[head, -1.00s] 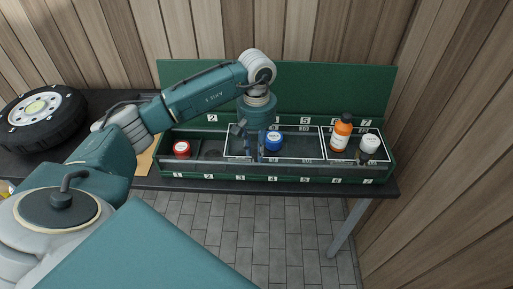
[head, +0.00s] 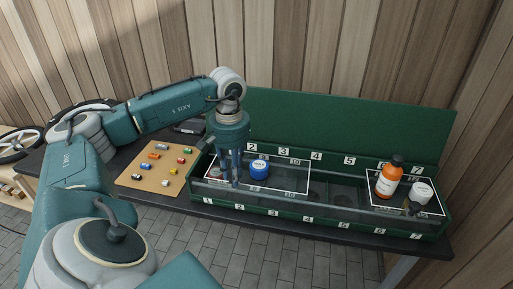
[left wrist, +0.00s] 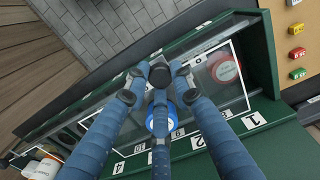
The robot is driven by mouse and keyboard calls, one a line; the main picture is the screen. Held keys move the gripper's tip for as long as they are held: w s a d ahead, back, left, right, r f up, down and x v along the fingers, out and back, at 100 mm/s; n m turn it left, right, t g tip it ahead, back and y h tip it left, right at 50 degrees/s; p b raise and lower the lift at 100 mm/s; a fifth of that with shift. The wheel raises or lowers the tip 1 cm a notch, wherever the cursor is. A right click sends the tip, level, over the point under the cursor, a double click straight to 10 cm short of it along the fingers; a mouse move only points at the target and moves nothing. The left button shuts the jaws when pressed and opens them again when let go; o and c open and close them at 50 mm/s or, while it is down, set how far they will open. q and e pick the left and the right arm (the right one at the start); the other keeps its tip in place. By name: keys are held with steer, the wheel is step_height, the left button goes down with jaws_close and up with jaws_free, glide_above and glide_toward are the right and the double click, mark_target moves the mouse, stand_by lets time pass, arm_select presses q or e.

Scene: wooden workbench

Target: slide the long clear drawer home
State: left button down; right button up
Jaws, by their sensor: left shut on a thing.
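The long clear drawer (head: 297,188), outlined in white, lies in the left part of the green case (head: 350,224), around marks 1 to 3. A blue-capped jar (head: 260,170) stands on it. A red-lidded jar (left wrist: 225,70) shows through the clear panel at the mark 1 end. My left gripper (head: 233,184) points down at the drawer's front side, left of the blue jar. In the left wrist view its fingers (left wrist: 158,82) are closed on a dark knob, mostly hidden between them. My right gripper is not in view.
A short clear drawer (head: 375,204) at the right end carries an orange bottle (head: 389,178) and a white-lidded jar (head: 422,191). The case floor between the drawers is bare except for dark round marks. A board of small coloured parts (head: 145,180) lies left of the case.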

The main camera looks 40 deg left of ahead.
arm_select(q)
steer(key=a, duration=0.1)
steer(key=s+a+b, duration=0.1)
steer(key=s+a, duration=0.1)
steer(key=a, duration=0.1)
steer(key=shift+s+a+r, duration=0.1)
steer(key=shift+r, duration=0.1)
steer(key=c, duration=1.5)
jaws_free()
steer(key=shift+a, duration=0.1)
steer(key=shift+o, duration=0.2)
steer(key=shift+s+f, duration=0.1)
